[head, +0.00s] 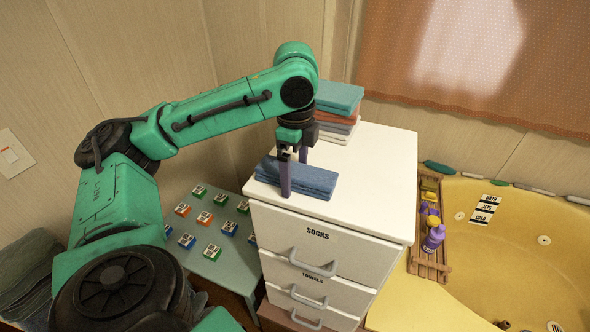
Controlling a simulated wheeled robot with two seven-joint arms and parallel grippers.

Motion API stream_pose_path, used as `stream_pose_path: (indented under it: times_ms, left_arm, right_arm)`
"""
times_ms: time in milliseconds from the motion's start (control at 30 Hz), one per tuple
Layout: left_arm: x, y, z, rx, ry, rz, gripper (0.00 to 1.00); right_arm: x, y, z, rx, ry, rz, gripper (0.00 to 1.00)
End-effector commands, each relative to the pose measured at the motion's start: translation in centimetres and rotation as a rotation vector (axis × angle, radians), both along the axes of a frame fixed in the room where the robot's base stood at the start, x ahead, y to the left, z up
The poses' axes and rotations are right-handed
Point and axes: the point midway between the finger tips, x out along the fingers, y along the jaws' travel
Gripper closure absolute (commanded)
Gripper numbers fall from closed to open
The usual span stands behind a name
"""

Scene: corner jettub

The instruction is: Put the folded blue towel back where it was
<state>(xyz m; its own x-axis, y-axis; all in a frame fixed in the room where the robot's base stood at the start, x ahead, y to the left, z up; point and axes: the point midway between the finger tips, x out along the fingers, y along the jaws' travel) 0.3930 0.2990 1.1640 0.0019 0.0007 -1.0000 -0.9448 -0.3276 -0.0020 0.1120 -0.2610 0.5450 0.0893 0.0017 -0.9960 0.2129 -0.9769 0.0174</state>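The folded blue towel (312,181) lies flat on the front left part of the white cabinet's top (370,165). My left gripper (294,174) points down over the towel's left part. Its two dark fingers are spread apart, one at the towel's front edge and the other toward its back edge. I cannot tell whether either finger touches the cloth. A stack of folded towels (340,97), teal on top with grey, reddish and white ones below, stands at the back left of the cabinet top, partly hidden by my arm. My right gripper is out of view.
The cabinet has drawers labelled SOCKS (318,234) and TOWELS (312,276), with protruding handles. A low table (215,265) with several small coloured boxes stands left. A yellow tub (510,240) with a wooden rack (420,255) is right. The cabinet top's right side is clear.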

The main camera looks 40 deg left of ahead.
Motion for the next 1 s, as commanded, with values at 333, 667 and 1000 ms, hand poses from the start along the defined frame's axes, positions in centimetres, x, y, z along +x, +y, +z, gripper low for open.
stream_pose_path:
  times_ms: [333, 667, 1000]
  left_arm:
    - [0.1, 0.0, 6.4, -0.001, -0.003, 0.000, 0.00]
    - [0.0, 0.0, 12.5, -0.001, 0.000, 0.000, 0.00]
    - [0.0, 0.0, 12.2, -0.001, 0.001, 0.000, 0.00]
  right_arm:
    - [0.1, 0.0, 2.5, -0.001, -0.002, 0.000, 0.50]
    - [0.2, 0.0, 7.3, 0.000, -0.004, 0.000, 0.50]
    - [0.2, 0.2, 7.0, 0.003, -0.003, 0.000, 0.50]
